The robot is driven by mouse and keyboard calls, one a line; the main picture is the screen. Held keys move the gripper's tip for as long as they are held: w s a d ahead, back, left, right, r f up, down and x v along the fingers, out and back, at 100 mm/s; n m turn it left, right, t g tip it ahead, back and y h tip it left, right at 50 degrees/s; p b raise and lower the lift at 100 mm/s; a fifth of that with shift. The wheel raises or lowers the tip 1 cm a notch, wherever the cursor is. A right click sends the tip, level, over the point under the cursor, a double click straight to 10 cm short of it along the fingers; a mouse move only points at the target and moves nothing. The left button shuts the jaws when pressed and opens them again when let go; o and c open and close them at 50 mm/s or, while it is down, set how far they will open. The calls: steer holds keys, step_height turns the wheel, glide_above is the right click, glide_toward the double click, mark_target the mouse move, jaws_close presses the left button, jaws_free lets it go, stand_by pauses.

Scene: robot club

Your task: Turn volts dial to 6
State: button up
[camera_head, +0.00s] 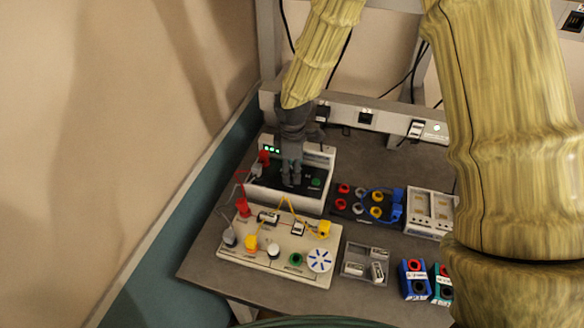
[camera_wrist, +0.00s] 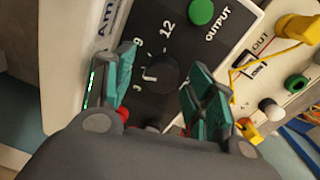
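The power supply (camera_head: 318,154) is a pale box with a black panel, a green display and a green OUTPUT button (camera_wrist: 202,12). In the wrist view its round black dial (camera_wrist: 163,76) shows between my fingers, with a white mark on its left side. The numbers 12, 9 and 3 are readable around it; a 6 is not visible, and the left finger covers part of the scale. My gripper (camera_wrist: 160,68) is open, its green-padded fingers on either side of the dial with gaps showing. In the head view my gripper (camera_head: 291,178) is over the panel and hides the dial.
A cream circuit board (camera_head: 275,270) with yellow and red leads stands in front of the supply. A black socket block (camera_head: 350,205), a grey tray (camera_head: 352,258) and blue and green boxes (camera_head: 414,280) lie to the right. A wall is at the left.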

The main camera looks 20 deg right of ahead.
mark_target(292, 173)
steer(key=shift+a+r, duration=0.15)
step_height(292, 173, up, 12)
steer(key=shift+s, duration=0.3)
stand_by(0.4)
steer(key=shift+a+f, duration=0.15)
steer(key=shift+f, duration=0.05)
